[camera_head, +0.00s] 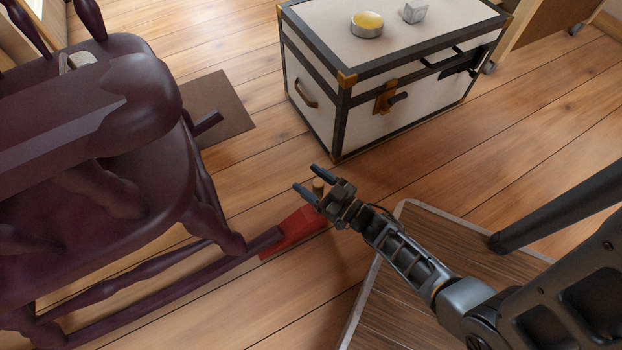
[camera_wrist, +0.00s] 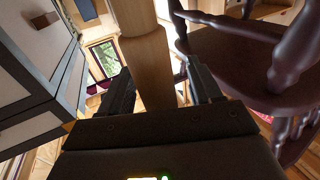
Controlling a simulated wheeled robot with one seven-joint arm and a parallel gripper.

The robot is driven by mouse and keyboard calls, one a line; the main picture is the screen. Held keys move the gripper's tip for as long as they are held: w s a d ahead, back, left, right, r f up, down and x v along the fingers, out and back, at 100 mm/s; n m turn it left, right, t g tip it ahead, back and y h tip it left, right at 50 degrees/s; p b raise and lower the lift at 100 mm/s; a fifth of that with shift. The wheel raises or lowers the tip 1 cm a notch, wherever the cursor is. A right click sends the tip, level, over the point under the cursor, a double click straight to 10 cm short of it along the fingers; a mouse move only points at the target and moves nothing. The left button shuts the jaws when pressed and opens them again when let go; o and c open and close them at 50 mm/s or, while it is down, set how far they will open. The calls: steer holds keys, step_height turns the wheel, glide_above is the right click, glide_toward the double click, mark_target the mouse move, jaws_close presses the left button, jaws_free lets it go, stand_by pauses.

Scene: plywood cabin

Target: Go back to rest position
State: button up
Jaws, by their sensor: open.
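My gripper (camera_head: 306,178) is above the floor between the dark rocking chair and the white trunk, with its fingers apart. In the wrist view my gripper (camera_wrist: 161,68) has a finger on each side of a light wooden post (camera_wrist: 145,62). Gaps show beside the post, and I cannot tell whether it touches a finger. In the head view a small tan wooden top (camera_head: 318,186) shows right by the fingers, and its lower part is hidden.
The purple-brown rocking chair (camera_head: 140,100) stands left, its runner reaching a red object (camera_head: 292,232) on the floor. The white trunk (camera_head: 320,118) carries a round tin (camera_head: 367,25) and a grey block (camera_head: 414,12). A brown mat (camera_head: 215,108) lies behind the chair.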

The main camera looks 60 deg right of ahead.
steer(key=p+v, duration=0.1)
steer(key=v, duration=0.6)
steer(key=shift+s+a, duration=0.1)
steer(key=shift+s, duration=0.2)
